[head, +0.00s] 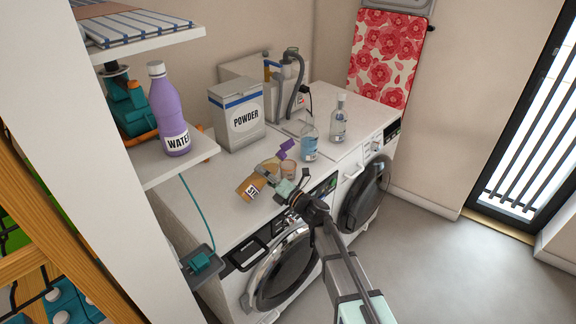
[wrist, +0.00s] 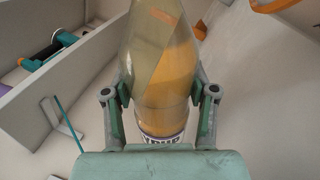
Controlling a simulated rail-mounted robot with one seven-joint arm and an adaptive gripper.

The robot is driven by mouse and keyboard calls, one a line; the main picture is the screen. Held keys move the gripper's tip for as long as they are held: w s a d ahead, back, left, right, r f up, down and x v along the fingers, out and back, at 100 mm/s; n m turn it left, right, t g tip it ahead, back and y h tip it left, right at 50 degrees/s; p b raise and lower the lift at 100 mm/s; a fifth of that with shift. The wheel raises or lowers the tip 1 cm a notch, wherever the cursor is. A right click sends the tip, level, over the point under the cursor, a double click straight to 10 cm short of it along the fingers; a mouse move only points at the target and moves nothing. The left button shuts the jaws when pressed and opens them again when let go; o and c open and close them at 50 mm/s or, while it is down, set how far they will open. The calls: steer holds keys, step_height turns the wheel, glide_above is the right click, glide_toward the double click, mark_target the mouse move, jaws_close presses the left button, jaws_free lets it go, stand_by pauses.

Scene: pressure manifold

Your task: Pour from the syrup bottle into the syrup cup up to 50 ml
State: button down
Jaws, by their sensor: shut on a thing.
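The syrup bottle (head: 249,188) is clear with orange-yellow syrup in it and a white label. It is held tilted above the near edge of the left machine's top. My gripper (head: 281,187) is shut on its body. In the wrist view, the fingers grip both sides of the bottle (wrist: 165,75), and the syrup surface inside slants. The syrup cup (head: 289,168) is a small clear cup with a brownish-orange tint, just right of the bottle. I cannot tell its level or whether syrup is flowing. The bottle's mouth is hard to make out.
A small purple object (head: 286,149) shows just above the cup. A blue-labelled bottle (head: 309,143) and a clear bottle (head: 339,118) stand to the right. A powder box (head: 237,116) stands behind. A purple water bottle (head: 168,112) is on the left shelf (head: 152,172).

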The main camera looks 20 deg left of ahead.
steer(key=shift+s+a+f+m, duration=0.1)
steer(key=shift+f+m, duration=0.25)
steer(key=shift+m, duration=0.35)
stand_by(0.9)
steer(key=shift+w+d+r+m+t+p, duration=0.15)
steer(key=shift+m+t+p, duration=0.15)
steer(key=shift+m+p, duration=0.15)
steer(key=shift+w+d+m+t+p, duration=0.1)
steer(key=shift+m+t+p, duration=0.25)
steer(key=shift+m, duration=0.2)
stand_by(2.6)
